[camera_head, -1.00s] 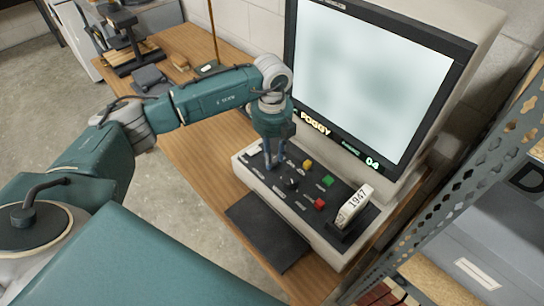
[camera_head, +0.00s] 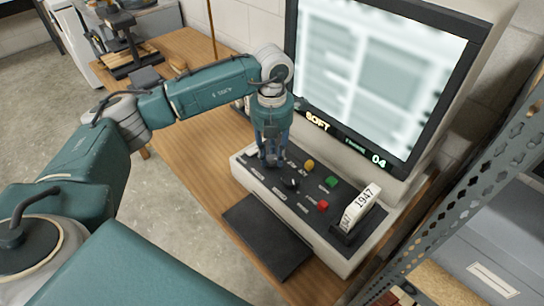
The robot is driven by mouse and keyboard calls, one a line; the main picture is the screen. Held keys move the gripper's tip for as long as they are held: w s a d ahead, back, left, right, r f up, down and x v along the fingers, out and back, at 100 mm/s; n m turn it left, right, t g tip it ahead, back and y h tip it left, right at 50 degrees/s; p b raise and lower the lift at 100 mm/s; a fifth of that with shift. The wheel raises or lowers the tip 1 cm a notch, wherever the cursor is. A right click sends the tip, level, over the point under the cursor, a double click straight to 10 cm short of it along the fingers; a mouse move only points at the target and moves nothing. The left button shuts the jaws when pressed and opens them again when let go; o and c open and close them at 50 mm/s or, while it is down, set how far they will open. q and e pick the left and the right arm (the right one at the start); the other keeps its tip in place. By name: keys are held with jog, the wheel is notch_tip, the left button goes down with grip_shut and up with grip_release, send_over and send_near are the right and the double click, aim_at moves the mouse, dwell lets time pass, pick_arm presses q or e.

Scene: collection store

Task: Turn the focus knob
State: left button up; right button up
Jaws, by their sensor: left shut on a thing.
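My left gripper (camera_head: 271,160) points down at the left end of the dark control panel (camera_head: 270,188) on the reader. It is shut on a knob there, which its fingers mostly hide. I take this to be the focus knob; its label is too small to read. The screen (camera_head: 375,70) above shows a blurred page with pale blocks and lines. The strip under it reads "SOFT" (camera_head: 318,120) and "04" (camera_head: 379,161). My right gripper is not in view.
On the panel are a second dark knob (camera_head: 291,184) and yellow (camera_head: 309,164), green (camera_head: 332,181) and red (camera_head: 322,206) buttons. A white "1947" box (camera_head: 363,204) stands at its right end. A metal shelf rack (camera_head: 450,190) is close on the right.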

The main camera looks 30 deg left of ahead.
aim_at(272, 158)
pick_arm(q)
jog(key=shift+w+r, duration=0.1)
dwell(0.3)
jog(key=o, duration=1.2)
jog(key=shift+c, duration=0.2)
notch_tip(272, 158, up, 12)
